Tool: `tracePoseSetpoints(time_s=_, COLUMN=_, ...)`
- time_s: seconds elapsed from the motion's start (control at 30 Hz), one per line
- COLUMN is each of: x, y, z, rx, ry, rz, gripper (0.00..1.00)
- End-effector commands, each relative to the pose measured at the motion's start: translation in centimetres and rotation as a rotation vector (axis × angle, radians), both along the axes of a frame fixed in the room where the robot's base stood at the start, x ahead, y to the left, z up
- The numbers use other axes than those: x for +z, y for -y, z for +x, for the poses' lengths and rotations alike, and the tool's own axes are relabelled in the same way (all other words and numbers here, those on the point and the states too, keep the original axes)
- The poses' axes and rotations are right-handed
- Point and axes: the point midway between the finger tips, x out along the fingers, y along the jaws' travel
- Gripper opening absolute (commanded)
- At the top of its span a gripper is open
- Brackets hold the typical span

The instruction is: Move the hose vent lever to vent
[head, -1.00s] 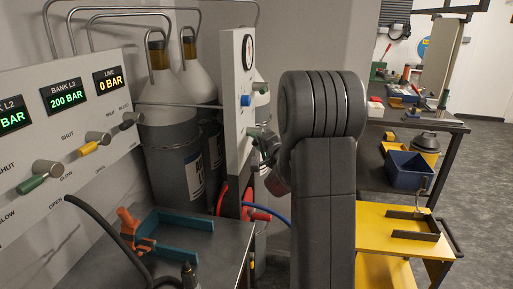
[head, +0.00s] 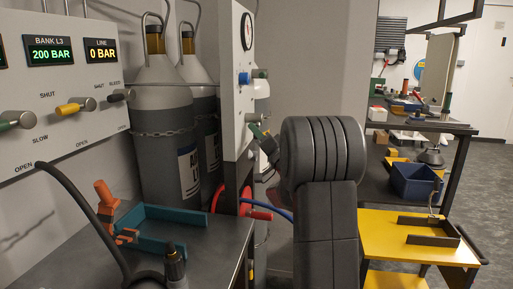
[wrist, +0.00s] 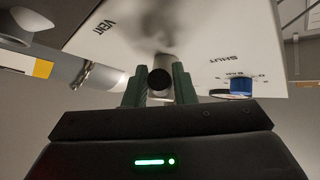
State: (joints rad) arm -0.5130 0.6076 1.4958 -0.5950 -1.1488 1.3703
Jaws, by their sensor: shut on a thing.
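The hose vent lever (wrist: 160,80) shows its dark round end in the wrist view, between the two green fingers of my gripper (wrist: 160,88). My gripper is shut on it. The white panel (wrist: 205,60) behind it carries the word VENT at upper left and SHUT at right; the lever lies between the two words. In the head view the narrow upright panel (head: 231,75) stands edge-on left of my arm, with my gripper (head: 260,135) against its right side. My arm and gripper hide most of the lever there.
A blue knob (wrist: 242,87) sits on the panel right of the lever. In the head view, gas cylinders (head: 163,130) stand left of the panel. A bench (head: 200,245) with a teal bracket (head: 165,215) is in front. A yellow cart (head: 390,228) stands at right.

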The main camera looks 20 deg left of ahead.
Motion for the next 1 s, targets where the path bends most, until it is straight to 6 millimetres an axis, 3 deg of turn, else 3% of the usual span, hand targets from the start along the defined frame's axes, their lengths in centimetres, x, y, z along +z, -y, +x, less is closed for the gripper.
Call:
tracePoseSetpoints(time_s=0.03, x=-1.2, y=0.0, z=0.2, rx=-0.001, ry=0.034, rz=0.008, gripper=0.01)
tracePoseSetpoints(time_s=0.3, x=-1.8, y=-0.2, z=1.2, rx=-0.001, ry=0.257, rz=0.06, gripper=0.01)
tracePoseSetpoints(time_s=0.7, x=-1.7, y=-0.6, z=2.7, rx=-0.001, ry=0.564, rz=0.134, gripper=0.01)
tracePoseSetpoints(time_s=1.0, x=-1.5, y=-0.8, z=3.2, rx=-0.001, ry=0.682, rz=0.162, gripper=0.01)
